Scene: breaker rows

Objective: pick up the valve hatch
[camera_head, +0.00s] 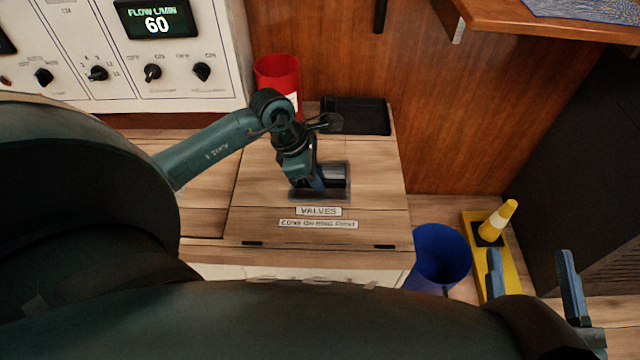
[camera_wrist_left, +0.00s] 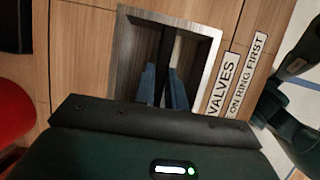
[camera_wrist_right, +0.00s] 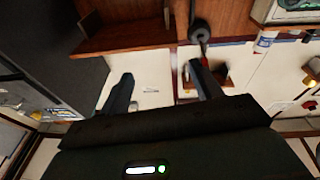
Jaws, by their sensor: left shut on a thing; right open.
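The valve hatch (camera_head: 265,215) is a light wooden lid on top of a white cabinet, with "VALVES" and "CONE ON RING FIRST" labels. It lies flat, with no visible gap under it. My left gripper (camera_head: 318,183) reaches down into its recessed metal pull. In the left wrist view, the blue fingers (camera_wrist_left: 163,85) are shut on the dark bar across the hatch's recess (camera_wrist_left: 208,50). The bar is partly hidden between the fingers. My right gripper (camera_head: 533,277) is open and empty, over the floor at the right; its spread fingers show in the right wrist view (camera_wrist_right: 163,88).
A red bin (camera_head: 277,73) and a black tray (camera_head: 362,115) stand behind the hatch. A blue bin (camera_head: 440,256) and a yellow cone (camera_head: 498,220) on a yellow base are to its right. A control panel (camera_head: 165,45) is at the back left; a wooden shelf (camera_head: 540,22) overhangs at right.

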